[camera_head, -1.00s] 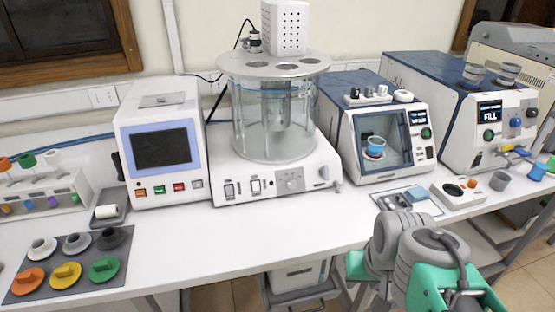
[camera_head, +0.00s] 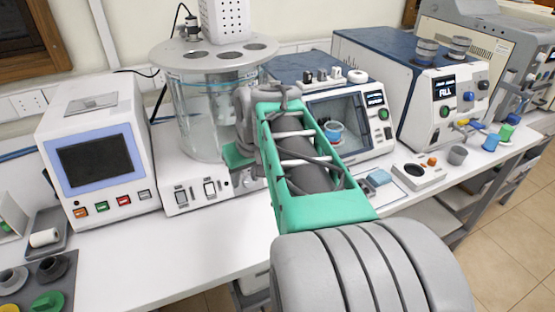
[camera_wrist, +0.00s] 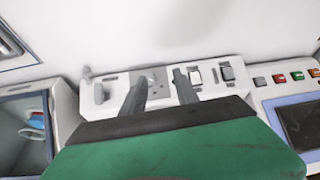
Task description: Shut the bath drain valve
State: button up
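The bath is a glass jar (camera_head: 195,120) under a round steel lid, standing on a white base (camera_head: 178,200) with switches on its front. My arm hides the right part of that front in the head view. In the wrist view the base front (camera_wrist: 215,91) appears upside down. A small knob (camera_wrist: 101,92) and a stub (camera_wrist: 87,72), apparently the drain valve, are at its left end. My gripper (camera_wrist: 160,88) is open and empty, its two dark fingers apart in front of the grey dial (camera_wrist: 157,80) and a switch. The valve is outside the fingers, to their left.
A white unit with a screen (camera_head: 98,157) stands left of the bath. A windowed cabinet (camera_head: 345,115) stands close on its right. A small tray (camera_head: 372,184) and a cup (camera_head: 457,155) are on the front right. The bench front (camera_head: 190,250) is clear.

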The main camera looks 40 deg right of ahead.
jog(key=d+r+m, duration=0.1)
jog(key=d+r, duration=0.2)
jog(key=d, duration=1.1)
jog(key=shift+h, duration=0.4)
jog(key=x, duration=0.7)
jog(key=shift+s+f, duration=0.25)
grip_shut()
